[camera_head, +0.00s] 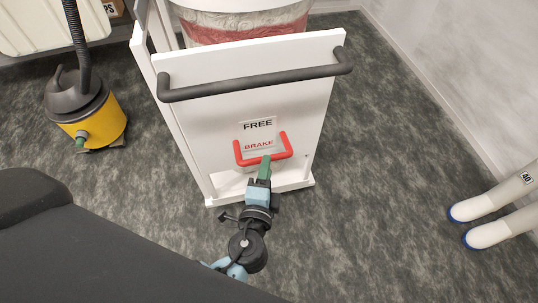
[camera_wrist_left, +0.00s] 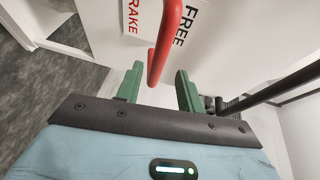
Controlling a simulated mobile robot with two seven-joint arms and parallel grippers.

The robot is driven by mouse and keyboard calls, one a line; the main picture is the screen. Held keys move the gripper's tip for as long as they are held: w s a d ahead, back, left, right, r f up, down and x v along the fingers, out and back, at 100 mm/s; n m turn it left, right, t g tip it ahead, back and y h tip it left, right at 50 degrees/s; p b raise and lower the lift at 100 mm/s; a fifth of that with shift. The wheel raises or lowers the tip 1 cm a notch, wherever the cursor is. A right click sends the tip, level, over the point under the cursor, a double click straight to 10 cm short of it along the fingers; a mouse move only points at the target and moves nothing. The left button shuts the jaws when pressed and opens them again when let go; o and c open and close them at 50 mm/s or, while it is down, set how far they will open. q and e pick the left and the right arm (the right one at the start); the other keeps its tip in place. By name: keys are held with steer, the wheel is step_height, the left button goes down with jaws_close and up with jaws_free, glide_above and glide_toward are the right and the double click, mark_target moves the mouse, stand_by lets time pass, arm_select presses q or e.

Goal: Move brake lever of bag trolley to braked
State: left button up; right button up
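The white bag trolley (camera_head: 222,122) stands ahead of me, with a dark push handle (camera_head: 255,80) across its upper panel. A plate on the panel reads FREE (camera_head: 258,125) above and BRAKE (camera_head: 258,144) below. The red U-shaped brake lever (camera_head: 264,159) has its crossbar just under the word BRAKE. My left gripper (camera_head: 265,168) is at the lever from below. In the left wrist view the green fingers (camera_wrist_left: 158,88) are spread with the red lever (camera_wrist_left: 169,35) between them and gaps on both sides. My right gripper is not in view.
A yellow and black vacuum cleaner (camera_head: 92,112) stands on the left. A pair of white boots (camera_head: 492,219) with blue soles is on the right near the wall (camera_head: 455,75). The grey floor (camera_head: 370,200) between trolley and boots is clear.

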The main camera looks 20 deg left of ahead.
arm_select(q)
steer(key=shift+x, duration=2.4)
jaws_close()
